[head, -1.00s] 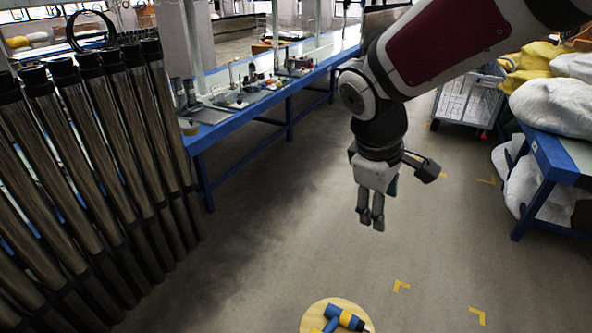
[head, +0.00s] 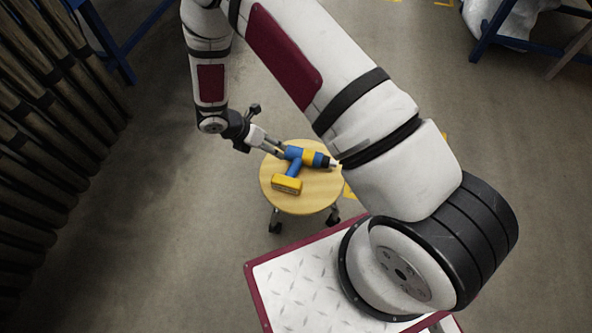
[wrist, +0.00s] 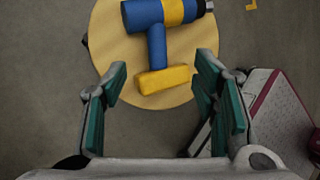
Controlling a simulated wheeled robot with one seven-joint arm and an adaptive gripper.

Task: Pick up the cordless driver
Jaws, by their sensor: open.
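The cordless driver (head: 293,163) is blue and yellow with a dark chuck. It lies on its side on a round wooden stool (head: 272,198). In the wrist view the driver (wrist: 157,45) lies beyond my fingertips, its yellow battery base nearest me, between the lines of the two fingers. My gripper (head: 277,143) is at the stool's upper left edge in the head view, close to the driver's rear end. Whether a fingertip touches the driver cannot be told.
The stool stands on dark casters on open grey floor. A rack of dark tubes (head: 50,110) stands at the left. A blue table frame (head: 490,30) with white sacks is at the upper right. My own base is below the stool.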

